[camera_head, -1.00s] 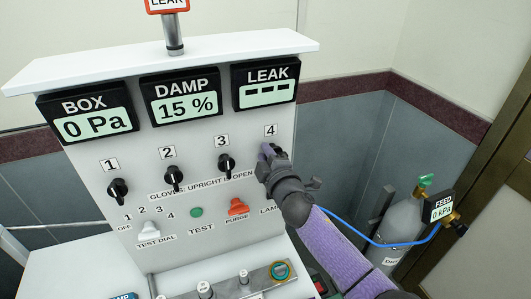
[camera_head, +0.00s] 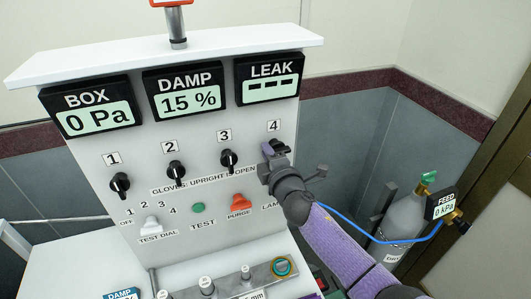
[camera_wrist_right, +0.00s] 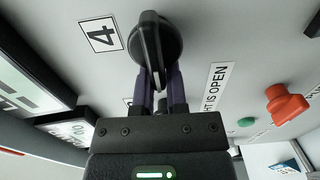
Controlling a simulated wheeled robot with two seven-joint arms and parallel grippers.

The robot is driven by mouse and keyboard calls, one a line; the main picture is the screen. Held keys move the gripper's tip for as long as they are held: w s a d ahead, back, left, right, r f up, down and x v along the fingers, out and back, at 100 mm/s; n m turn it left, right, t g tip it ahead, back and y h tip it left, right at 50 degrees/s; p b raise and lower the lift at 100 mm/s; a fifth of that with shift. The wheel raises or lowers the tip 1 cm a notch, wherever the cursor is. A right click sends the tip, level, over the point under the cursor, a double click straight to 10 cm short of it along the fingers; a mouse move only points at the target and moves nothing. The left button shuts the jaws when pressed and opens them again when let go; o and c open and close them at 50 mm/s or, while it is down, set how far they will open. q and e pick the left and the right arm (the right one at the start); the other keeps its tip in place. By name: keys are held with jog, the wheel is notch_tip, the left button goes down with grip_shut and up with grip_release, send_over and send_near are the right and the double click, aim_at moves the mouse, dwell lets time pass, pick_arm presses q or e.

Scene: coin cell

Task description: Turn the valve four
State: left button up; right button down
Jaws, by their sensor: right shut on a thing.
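Valve four is a black round knob with a raised grip bar (camera_wrist_right: 155,45) below the "4" label in the right wrist view. In the head view my right gripper (camera_head: 272,152) reaches the panel under the "4" label (camera_head: 274,126) and largely hides this knob. My right gripper's purple fingers (camera_wrist_right: 162,95) are shut on the knob's grip bar in the wrist view. The knob's exact angle is hard to judge. My left gripper is not in view.
Valves one (camera_head: 120,184), two (camera_head: 176,172) and three (camera_head: 229,159) stand in a row left of my gripper. The displays read BOX 0 Pa (camera_head: 92,116), DAMP 15 % (camera_head: 190,101) and LEAK dashes (camera_head: 270,89). An orange PURGE knob (camera_head: 239,202) and a gas cylinder (camera_head: 405,216) are nearby.

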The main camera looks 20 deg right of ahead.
jog(key=shift+d+f, duration=0.15)
jog(key=shift+d, duration=0.05)
jog(key=c, duration=0.8)
grip_release()
jog(key=o, duration=0.4)
jog(key=shift+s+d, duration=0.1)
jog(key=shift+d, duration=0.25)
jog(key=shift+o, duration=0.2)
jog(key=shift+a, duration=0.2)
jog(key=s, duration=0.9)
jog(key=shift+s+a, duration=0.3)
jog(key=shift+s, duration=0.1)
